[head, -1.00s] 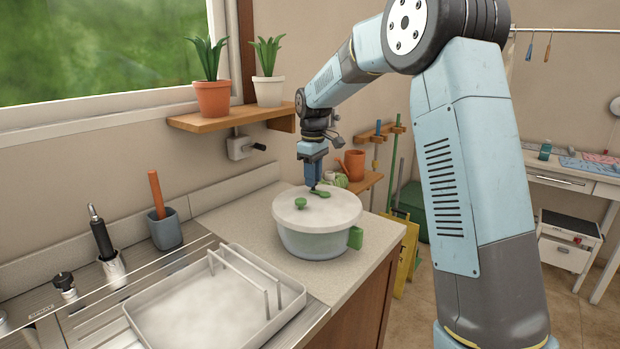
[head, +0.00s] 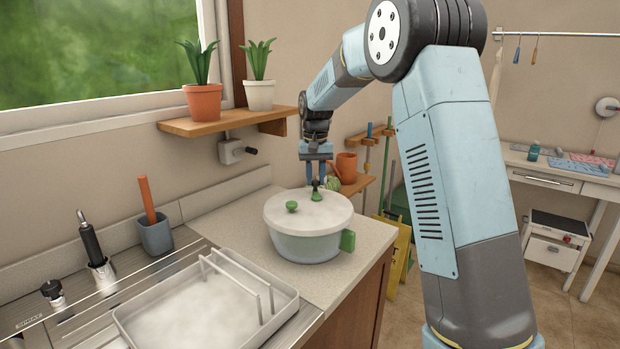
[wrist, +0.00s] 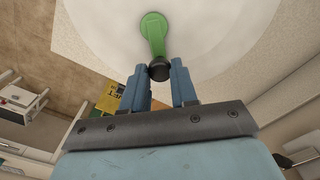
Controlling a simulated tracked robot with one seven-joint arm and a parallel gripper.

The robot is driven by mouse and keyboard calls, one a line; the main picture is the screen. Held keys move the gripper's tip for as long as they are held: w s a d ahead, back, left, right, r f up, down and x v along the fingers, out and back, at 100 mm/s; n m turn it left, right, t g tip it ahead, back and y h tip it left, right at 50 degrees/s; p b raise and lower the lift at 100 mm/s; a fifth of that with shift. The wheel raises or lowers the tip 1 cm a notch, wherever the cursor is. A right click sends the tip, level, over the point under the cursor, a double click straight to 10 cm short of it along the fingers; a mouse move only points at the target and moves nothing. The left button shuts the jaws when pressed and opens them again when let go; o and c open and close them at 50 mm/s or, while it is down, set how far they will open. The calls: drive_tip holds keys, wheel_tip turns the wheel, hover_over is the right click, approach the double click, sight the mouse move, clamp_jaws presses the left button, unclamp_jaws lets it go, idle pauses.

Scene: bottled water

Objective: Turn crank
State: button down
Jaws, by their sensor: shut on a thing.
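A white pot (head: 303,243) with a pale lid (head: 330,212) stands on the counter. A green crank (head: 316,196) with a black knob sits near the lid's far edge. The crank also shows in the wrist view (wrist: 154,38), its arm running from a round hub to the black knob (wrist: 160,70). My gripper (head: 316,183) points down over the lid and is shut on the knob, with a finger on each side.
A white dish rack (head: 215,310) lies in front of the pot. An orange watering can (head: 346,167) is behind my gripper. Bare counter (head: 225,217) lies left of the pot.

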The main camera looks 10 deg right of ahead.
sight(327, 195)
drive_tip(key=m, duration=0.2)
drive_tip(key=d+m, duration=0.1)
drive_tip(key=m, duration=0.2)
drive_tip(key=shift+s+d+m, duration=0.3)
drive_tip(key=shift+d, duration=0.1)
drive_tip(key=m, duration=0.2)
drive_tip(key=s+d+m, duration=0.1)
drive_tip(key=m, duration=0.2)
drive_tip(key=shift+s+d, duration=0.1)
drive_tip(key=shift+d, duration=0.1)
drive_tip(key=shift+m, duration=0.3)
drive_tip(key=c, duration=0.9)
unclamp_jaws()
drive_tip(key=shift+o, duration=0.2)
wheel_tip(327, 195, up, 14)
drive_tip(key=shift+f, duration=0.15)
